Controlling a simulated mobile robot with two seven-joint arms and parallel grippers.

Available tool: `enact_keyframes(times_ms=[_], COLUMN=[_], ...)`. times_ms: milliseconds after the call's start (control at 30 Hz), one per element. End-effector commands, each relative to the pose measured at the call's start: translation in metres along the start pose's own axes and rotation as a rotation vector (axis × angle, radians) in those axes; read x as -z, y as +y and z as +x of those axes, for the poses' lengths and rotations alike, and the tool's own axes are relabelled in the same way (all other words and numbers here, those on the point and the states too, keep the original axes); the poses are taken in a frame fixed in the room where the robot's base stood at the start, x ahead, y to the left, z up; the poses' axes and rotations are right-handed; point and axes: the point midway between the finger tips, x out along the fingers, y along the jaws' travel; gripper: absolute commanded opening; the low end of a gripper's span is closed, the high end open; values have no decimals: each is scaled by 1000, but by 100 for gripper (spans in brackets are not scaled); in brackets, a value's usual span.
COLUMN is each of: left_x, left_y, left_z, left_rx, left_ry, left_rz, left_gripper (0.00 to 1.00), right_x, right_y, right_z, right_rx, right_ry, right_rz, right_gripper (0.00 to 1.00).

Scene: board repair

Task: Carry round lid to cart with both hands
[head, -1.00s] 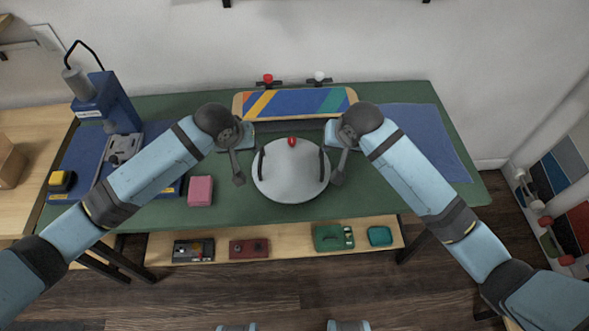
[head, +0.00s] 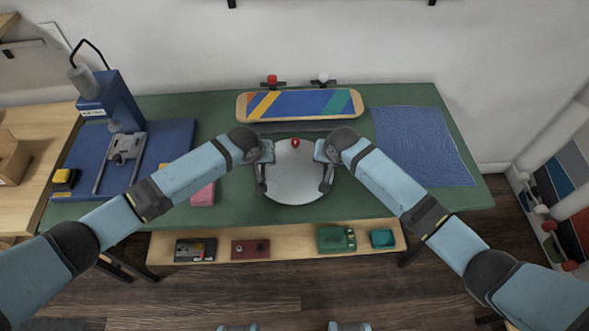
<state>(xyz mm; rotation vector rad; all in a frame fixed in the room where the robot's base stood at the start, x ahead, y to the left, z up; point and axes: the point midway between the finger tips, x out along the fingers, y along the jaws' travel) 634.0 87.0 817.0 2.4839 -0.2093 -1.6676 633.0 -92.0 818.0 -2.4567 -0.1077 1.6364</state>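The round lid (head: 294,186) is a pale grey disc with a small red knob (head: 295,142) near its far edge. It lies on the green table, with a dark handle at its left and right sides. My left gripper (head: 262,180) is at the left handle, and my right gripper (head: 327,180) is at the right handle. The fingers overlap the handles, so I cannot tell whether either gripper is closed around its handle. No cart can be made out in the head view.
A striped skateboard deck (head: 300,104) stands behind the lid. A blue press (head: 112,105) and a pink block (head: 203,194) are to the left. A blue mat (head: 425,145) lies right. A wooden shelf (head: 290,248) with several small boxes is below the front edge.

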Motion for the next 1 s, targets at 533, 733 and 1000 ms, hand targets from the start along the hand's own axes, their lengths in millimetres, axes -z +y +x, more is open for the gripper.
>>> enact_keyframes(times_ms=[533,733,1000], left_x=[0,0,0], left_y=[0,0,0], left_z=[8,8,8], left_rx=[-1,-1,-1], left_ry=[0,0,0], left_rz=[1,1,1], left_gripper=[18,0,0], right_x=[0,0,0], right_y=[0,0,0], right_z=[8,8,8], right_rx=[0,0,0], right_ry=[1,1,1], right_rz=[0,0,0], right_gripper=[17,0,0])
